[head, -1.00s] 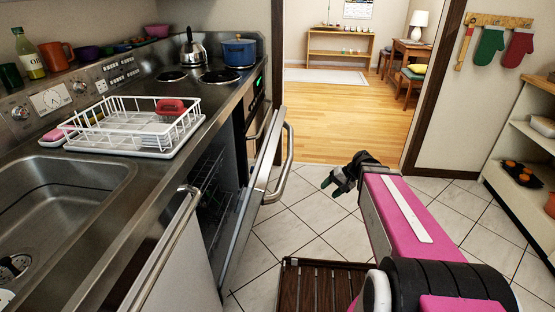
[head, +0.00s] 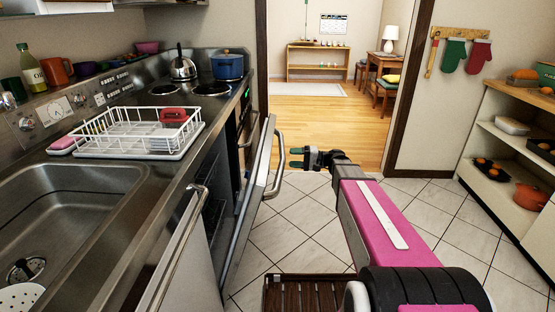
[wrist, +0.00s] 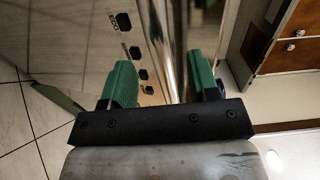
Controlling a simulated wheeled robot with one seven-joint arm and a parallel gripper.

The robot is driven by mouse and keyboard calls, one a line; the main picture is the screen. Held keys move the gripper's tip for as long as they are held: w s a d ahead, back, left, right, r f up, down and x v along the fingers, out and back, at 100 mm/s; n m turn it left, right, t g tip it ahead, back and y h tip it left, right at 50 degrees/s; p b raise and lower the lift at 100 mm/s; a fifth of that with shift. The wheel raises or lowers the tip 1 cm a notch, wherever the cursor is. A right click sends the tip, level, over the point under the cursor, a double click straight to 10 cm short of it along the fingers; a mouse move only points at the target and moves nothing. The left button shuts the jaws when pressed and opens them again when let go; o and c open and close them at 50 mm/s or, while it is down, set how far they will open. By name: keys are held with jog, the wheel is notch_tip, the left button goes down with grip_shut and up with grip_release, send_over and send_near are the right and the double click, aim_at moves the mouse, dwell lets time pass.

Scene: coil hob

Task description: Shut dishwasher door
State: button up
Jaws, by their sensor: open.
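The dishwasher door (head: 247,212) stands partly open and tilted outward from the counter front. Its curved metal handle (head: 278,167) is near the top edge. My gripper (head: 296,158) is open and empty, just right of the handle, with its green fingertips pointing left at it; a small gap seems to show. In the wrist view, the two green fingers of my gripper (wrist: 163,80) are apart, with the shiny handle bar (wrist: 160,35) seen between them. The door's panel (wrist: 95,35) with several dark buttons lies to the left.
A sink (head: 65,215) and white dish rack (head: 130,138) are on the counter at left. A brown slatted rack (head: 310,295) lies low in front of me. Shelves (head: 500,165) stand at right. Tiled floor (head: 305,225) between is mostly clear.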

jog(key=a, duration=0.7)
jog(key=shift+w, duration=0.1)
grip_shut()
